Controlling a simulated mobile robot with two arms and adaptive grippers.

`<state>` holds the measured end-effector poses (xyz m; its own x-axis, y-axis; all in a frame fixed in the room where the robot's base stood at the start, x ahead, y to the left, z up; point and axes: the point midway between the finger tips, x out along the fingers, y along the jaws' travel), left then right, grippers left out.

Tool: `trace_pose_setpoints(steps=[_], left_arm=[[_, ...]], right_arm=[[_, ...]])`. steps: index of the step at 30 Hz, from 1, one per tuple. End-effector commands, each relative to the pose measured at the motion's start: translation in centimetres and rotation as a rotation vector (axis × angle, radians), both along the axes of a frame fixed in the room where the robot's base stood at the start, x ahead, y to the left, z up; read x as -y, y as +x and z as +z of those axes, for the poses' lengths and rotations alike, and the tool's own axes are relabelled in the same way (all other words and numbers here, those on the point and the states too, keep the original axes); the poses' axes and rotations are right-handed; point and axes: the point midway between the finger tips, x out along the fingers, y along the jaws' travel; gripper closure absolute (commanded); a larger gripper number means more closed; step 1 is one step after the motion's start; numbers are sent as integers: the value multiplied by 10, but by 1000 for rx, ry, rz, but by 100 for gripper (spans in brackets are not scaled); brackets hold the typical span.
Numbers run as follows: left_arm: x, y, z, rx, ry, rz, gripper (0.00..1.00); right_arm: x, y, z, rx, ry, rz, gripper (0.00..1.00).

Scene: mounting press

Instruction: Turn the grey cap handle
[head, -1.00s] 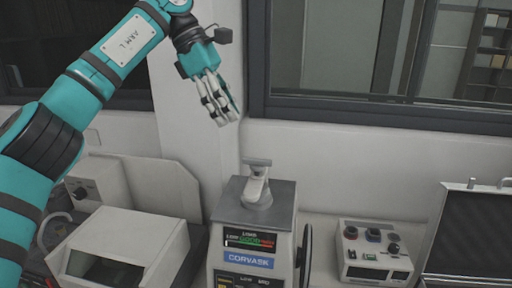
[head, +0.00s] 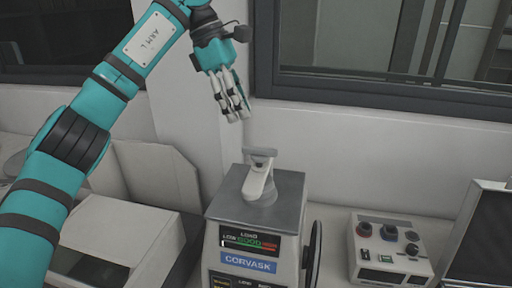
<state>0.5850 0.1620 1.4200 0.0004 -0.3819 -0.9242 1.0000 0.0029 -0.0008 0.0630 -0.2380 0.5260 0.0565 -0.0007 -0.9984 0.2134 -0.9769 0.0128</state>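The grey cap handle (head: 260,176) stands on top of the mounting press (head: 250,235), a pale box with a grey top, a load display and a blue CORVASK label. The handle has a light stem and a short crossbar at its upper end. My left gripper (head: 238,116) hangs above and slightly left of the handle, fingers pointing down, with a clear gap to it in the picture. The fingers lie close together in this view and whether they are apart cannot be made out. My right gripper is out of view.
A control box (head: 390,250) with knobs stands to the right of the press. A dark-panelled case (head: 485,235) is at the far right. A pale open-fronted machine (head: 120,235) stands to the left. A window frame (head: 390,95) runs along the wall behind.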

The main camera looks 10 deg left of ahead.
Motion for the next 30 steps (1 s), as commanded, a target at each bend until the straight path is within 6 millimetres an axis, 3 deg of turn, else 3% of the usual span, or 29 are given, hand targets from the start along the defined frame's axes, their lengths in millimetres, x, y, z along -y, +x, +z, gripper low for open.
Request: trace_pose_setpoints(steps=[8,13,21,26,30], left_arm=[[21,0,-52,-2,0,0,65],[30,0,-72,-1,0,1,65],[34,0,-83,1,0,0,65],[34,0,-83,1,-1,0,65],[34,0,-82,1,-1,0,84]], right_arm=[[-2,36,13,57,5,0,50],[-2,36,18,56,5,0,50],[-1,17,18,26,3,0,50],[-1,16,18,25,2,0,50],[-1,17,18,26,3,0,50]])
